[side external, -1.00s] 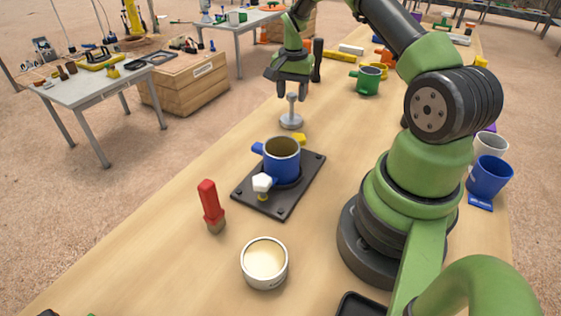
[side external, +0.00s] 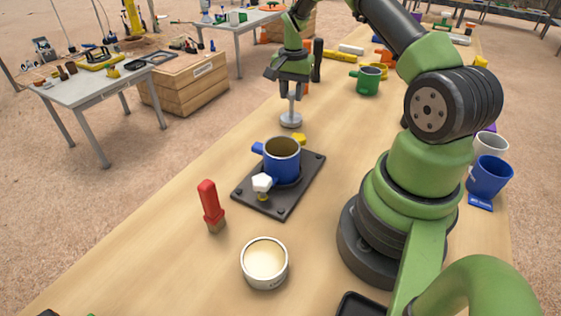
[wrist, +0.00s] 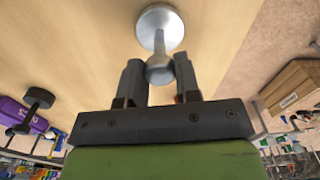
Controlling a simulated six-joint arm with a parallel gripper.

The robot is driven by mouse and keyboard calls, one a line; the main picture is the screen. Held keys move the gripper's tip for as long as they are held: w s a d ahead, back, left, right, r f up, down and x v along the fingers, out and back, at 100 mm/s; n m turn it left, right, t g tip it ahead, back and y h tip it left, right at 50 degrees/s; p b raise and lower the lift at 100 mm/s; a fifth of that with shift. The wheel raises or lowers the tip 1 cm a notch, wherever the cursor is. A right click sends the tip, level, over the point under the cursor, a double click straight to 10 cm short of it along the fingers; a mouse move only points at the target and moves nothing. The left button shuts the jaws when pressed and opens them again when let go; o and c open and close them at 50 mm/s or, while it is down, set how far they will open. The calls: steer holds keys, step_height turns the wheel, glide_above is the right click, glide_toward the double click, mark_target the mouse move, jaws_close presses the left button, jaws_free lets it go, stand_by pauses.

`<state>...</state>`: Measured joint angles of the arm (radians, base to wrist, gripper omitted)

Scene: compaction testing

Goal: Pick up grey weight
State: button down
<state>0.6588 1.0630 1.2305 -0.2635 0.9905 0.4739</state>
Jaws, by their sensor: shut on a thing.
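The grey weight (side external: 291,120) has a round disc base, a thin stem and a knob on top. It stands upright on the wooden table, behind the blue mould. The disc appears to rest on the table.
A blue mould (side external: 281,162) stands on a dark base plate (side external: 305,182) in front of the weight. A red-handled brush (side external: 211,207) and a cream-filled cup (side external: 264,263) are nearer. A green mould (side external: 368,81) and a black upright handle (side external: 318,60) are farther back.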

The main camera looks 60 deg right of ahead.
steer(key=shift+r, duration=3.85)
